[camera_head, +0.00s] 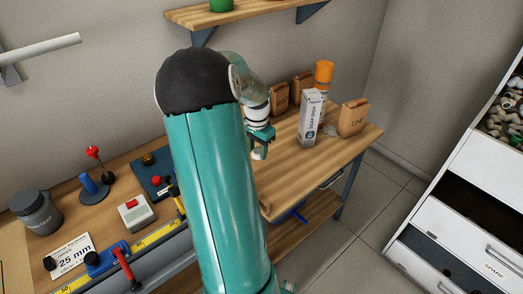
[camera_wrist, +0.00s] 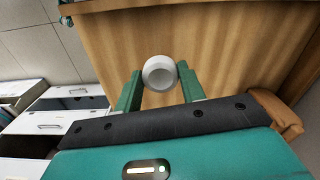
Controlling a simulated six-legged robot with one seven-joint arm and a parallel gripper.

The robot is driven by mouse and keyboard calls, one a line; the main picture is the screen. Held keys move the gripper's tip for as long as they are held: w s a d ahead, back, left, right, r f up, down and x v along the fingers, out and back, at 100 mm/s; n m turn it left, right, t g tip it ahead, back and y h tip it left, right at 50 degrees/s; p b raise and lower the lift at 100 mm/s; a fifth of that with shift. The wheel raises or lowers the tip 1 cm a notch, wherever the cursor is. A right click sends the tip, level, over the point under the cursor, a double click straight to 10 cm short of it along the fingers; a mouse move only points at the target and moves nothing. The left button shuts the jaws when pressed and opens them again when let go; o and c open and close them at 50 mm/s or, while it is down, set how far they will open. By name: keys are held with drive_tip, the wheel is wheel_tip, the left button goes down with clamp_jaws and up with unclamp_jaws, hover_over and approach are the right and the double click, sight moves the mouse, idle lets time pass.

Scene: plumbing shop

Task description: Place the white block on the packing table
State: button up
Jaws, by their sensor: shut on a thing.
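My gripper (camera_wrist: 158,88) is shut on the white block (camera_wrist: 160,73), which shows a round, cup-like end between the two green fingers. In the head view my gripper (camera_head: 261,138) points down over the wooden packing table (camera_head: 285,165), with the white block (camera_head: 259,153) just under it. The table's wood grain also fills much of the wrist view (camera_wrist: 230,45). I cannot tell whether the block touches the tabletop. My arm hides the middle of the table.
A white carton (camera_head: 311,118), an orange-capped bottle (camera_head: 323,75) and brown bags (camera_head: 353,117) stand at the table's back right. A grey jar (camera_head: 36,210), a red-buttoned box (camera_head: 136,214) and tools lie left. Bare wood lies right of my gripper. A shelf (camera_head: 240,12) hangs above.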

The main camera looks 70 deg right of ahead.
drive_tip(key=w+d+f, duration=0.1)
drive_tip(key=d+f, duration=0.1)
drive_tip(key=w+d+f, duration=0.1)
drive_tip(key=d+f, duration=0.1)
drive_tip(key=d, duration=0.1)
drive_tip(key=w+d+f, duration=0.1)
drive_tip(key=d+f, duration=0.1)
drive_tip(key=shift+w+d+f, duration=0.1)
drive_tip(key=shift+d+f, duration=0.15)
drive_tip(key=shift+f, duration=0.15)
drive_tip(key=shift+w+d+f, duration=0.2)
drive_tip(key=shift+d+f, duration=0.05)
drive_tip(key=shift+f, duration=0.15)
drive_tip(key=shift+d+f, duration=0.1)
drive_tip(key=shift+f, duration=1.45)
drive_tip(key=shift+f, duration=0.2)
drive_tip(key=o, duration=1)
drive_tip(key=shift+c, duration=0.2)
wheel_tip(320, 180, up, 12)
drive_tip(key=shift+r, duration=0.2)
